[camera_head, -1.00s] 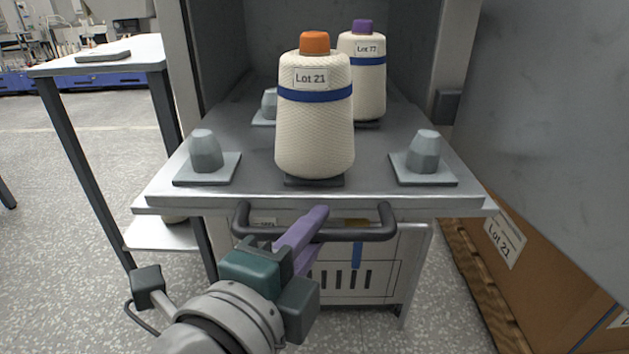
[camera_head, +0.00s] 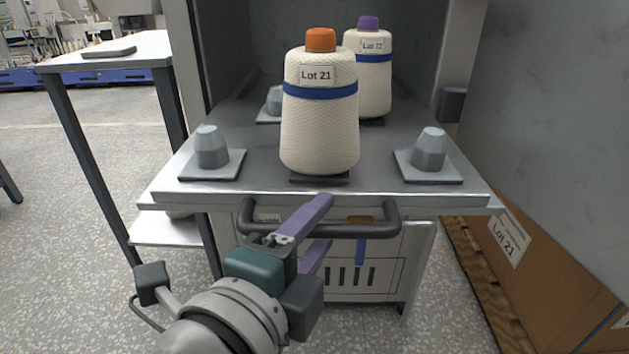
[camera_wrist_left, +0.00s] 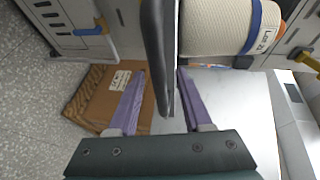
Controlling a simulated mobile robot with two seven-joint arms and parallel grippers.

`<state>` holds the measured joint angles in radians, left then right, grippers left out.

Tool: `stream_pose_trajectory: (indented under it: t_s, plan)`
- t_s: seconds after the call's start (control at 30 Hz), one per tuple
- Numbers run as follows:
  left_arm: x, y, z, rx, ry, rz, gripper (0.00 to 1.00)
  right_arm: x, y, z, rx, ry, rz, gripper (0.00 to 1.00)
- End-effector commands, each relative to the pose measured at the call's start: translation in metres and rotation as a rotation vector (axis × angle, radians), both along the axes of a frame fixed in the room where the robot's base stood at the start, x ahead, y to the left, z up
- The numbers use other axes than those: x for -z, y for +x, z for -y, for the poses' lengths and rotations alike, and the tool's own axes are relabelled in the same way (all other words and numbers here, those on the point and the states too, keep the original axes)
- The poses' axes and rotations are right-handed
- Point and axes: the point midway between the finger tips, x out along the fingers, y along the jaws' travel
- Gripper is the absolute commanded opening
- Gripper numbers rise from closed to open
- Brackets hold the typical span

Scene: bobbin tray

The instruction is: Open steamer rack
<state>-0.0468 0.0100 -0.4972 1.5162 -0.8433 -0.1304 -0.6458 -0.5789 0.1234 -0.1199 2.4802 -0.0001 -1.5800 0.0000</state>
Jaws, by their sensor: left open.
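The steamer rack (camera_head: 240,200) is a grey shelf that sticks out of the dark cabinet opening in the head view. Its dark bar handle (camera_head: 375,233) runs across below the front edge. My left gripper (camera_head: 325,223) is open at the handle, one purple finger above the bar and the other below it. In the left wrist view the handle (camera_wrist_left: 157,50) lies between the two open fingers (camera_wrist_left: 160,100). I cannot tell whether either finger touches it. My right gripper is not in view.
A cream bobbin (camera_head: 320,120) with an orange top stands at the rack's front middle, a purple-topped one (camera_head: 371,75) behind it. Grey cone holders (camera_head: 212,148) (camera_head: 429,150) sit at the front corners. A cardboard box (camera_head: 535,270) is at right, a table (camera_head: 130,52) at left.

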Motion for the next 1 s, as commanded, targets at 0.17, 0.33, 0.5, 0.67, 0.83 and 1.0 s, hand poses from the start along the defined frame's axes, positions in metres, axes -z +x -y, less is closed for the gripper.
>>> stream_pose_trajectory:
  t_s: [0.17,0.33,0.5,0.67,0.83,1.0]
  plan:
    - [-0.005,-0.02,-0.008,0.0,0.0,-0.003,0.5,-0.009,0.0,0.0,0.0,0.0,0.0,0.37]
    - [-0.011,-0.051,-0.022,-0.001,0.002,-0.004,0.5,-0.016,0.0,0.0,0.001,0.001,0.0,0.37]
    - [-0.015,-0.075,-0.032,-0.001,0.0,-0.003,0.5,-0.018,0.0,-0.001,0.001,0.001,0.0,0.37]
    - [-0.018,-0.087,-0.037,-0.001,0.001,-0.002,0.5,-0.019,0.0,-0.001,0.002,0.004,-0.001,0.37]
    - [-0.018,-0.089,-0.038,0.0,0.001,0.0,0.5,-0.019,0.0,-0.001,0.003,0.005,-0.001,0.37]
    - [-0.019,-0.089,-0.038,-0.001,0.0,0.0,0.5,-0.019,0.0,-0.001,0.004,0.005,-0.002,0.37]
